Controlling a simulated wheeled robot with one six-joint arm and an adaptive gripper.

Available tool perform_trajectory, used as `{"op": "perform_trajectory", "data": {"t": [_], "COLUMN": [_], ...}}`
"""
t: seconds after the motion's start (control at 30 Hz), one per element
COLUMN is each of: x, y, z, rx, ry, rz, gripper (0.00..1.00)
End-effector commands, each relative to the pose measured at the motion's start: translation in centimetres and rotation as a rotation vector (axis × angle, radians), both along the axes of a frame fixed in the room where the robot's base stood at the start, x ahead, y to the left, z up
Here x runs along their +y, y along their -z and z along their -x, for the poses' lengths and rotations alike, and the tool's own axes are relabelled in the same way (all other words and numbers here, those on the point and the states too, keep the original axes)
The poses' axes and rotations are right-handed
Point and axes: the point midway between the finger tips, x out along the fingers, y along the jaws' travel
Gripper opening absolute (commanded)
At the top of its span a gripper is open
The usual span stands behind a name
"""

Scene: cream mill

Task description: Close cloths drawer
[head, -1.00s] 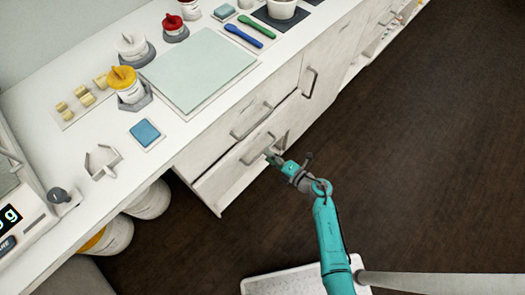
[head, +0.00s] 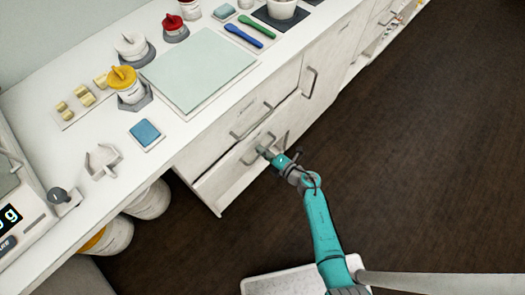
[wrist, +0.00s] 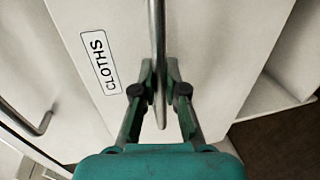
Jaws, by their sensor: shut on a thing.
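The cloths drawer (head: 226,184) is the lower drawer of the white cabinet in the head view. Its front seems to stand slightly proud of the cabinet, but I cannot tell by how much. In the wrist view its front (wrist: 205,45) bears a "CLOTHS" label (wrist: 101,62). Its metal bar handle (wrist: 156,35) runs down between my fingers. My gripper (wrist: 160,85) is shut on this handle, one finger on each side. In the head view my gripper (head: 268,154) is at the drawer front and covers part of the handle.
Another drawer with a bar handle (head: 250,121) lies directly above. A further upright handle (head: 311,82) is to the right. The counter above holds a pale green mat (head: 198,68), jars and a scale (head: 22,215). Dark floor (head: 420,150) to the right is clear.

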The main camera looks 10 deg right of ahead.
Motion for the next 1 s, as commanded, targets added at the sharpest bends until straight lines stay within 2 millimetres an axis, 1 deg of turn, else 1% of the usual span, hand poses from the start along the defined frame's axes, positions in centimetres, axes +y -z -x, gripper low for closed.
{"op": "perform_trajectory", "data": {"t": [0.17, 0.4, 0.63, 0.67, 0.7, 0.77, 1.0], "x": [0.1, 1.6, 1.6, 1.7, 1.6, 1.6, 1.6], "y": [0.0, 0.0, 0.0, -0.1, 0.0, 0.0, 0.0], "z": [-0.2, -2.2, -2.3, -2.3, -2.3, -2.3, -2.2], "rx": [0.0, 0.0, -0.001, -0.001, -0.001, -0.001, 0.0], "ry": [0.0, -0.001, 0.001, 0.001, 0.001, 0.001, 0.0], "rz": [0.0, 0.0, 0.001, 0.001, 0.001, 0.001, 0.0], "gripper": [0.0, 0.0, 0.0, 0.13, 0.23, 0.37, 0.37]}}
